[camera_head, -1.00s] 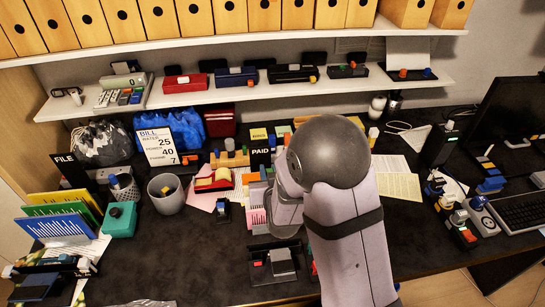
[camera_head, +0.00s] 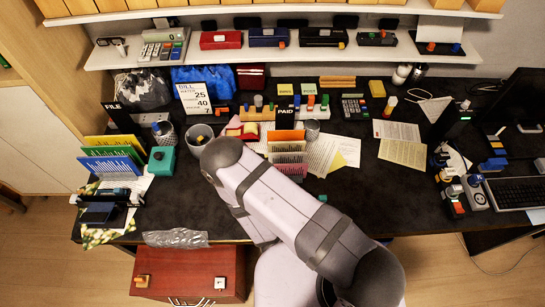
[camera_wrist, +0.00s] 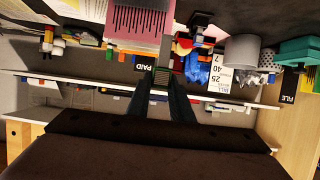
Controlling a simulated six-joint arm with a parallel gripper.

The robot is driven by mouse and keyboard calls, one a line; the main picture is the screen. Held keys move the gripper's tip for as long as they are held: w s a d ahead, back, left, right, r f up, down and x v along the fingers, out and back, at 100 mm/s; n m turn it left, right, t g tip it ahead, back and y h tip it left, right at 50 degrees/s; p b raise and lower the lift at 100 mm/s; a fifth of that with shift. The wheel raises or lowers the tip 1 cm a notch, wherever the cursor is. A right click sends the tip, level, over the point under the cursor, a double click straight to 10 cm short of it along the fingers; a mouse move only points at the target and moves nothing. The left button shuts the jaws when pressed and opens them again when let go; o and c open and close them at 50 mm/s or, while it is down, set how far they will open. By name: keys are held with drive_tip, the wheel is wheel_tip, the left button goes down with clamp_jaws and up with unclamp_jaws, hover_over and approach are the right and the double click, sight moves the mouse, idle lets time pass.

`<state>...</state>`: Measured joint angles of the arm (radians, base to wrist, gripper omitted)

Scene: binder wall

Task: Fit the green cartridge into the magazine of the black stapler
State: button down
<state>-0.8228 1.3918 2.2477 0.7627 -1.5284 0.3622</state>
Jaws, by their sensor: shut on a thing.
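My gripper (camera_wrist: 165,98) shows in the wrist view with its two dark fingers pointing away from the camera. It is shut on a small dark green piece (camera_wrist: 163,76), which looks like the green cartridge; only a little of it shows between the fingertips. In the head view my own arm hides the gripper. A small teal-green bit (camera_head: 323,198) shows beside my arm there; I cannot tell whether it is the cartridge. I cannot make out a black stapler on the desk for certain; my arm covers the desk's front middle. A long black device (camera_head: 322,38) stands on the shelf.
A file rack (camera_head: 288,158) with orange and pink sheets stands behind my arm. A grey cup (camera_head: 199,138) and a teal sharpener-like box (camera_head: 162,160) are at left. Papers (camera_head: 403,153) lie right of centre. Dark desk right of my arm is mostly clear.

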drive_tip(key=shift+s+d+r+p, duration=0.15)
drive_tip(key=shift+s+p, duration=0.1)
drive_tip(key=shift+s, duration=0.25)
drive_tip(key=shift+s+d+r+p, duration=0.15)
drive_tip(key=shift+s+p, duration=0.1)
drive_tip(key=shift+s, duration=0.25)
drive_tip(key=shift+f, duration=0.1)
drive_tip(key=shift+f, duration=0.1)
drive_tip(key=shift+f+b, duration=2.6)
drive_tip(key=shift+f, duration=0.15)
drive_tip(key=shift+f+b, duration=2.35)
drive_tip(key=shift+f, duration=0.4)
drive_tip(key=c, duration=1.5)
unclamp_jaws()
drive_tip(key=shift+r, duration=0.15)
wheel_tip(320, 180, up, 10)
drive_tip(key=p, duration=0.8)
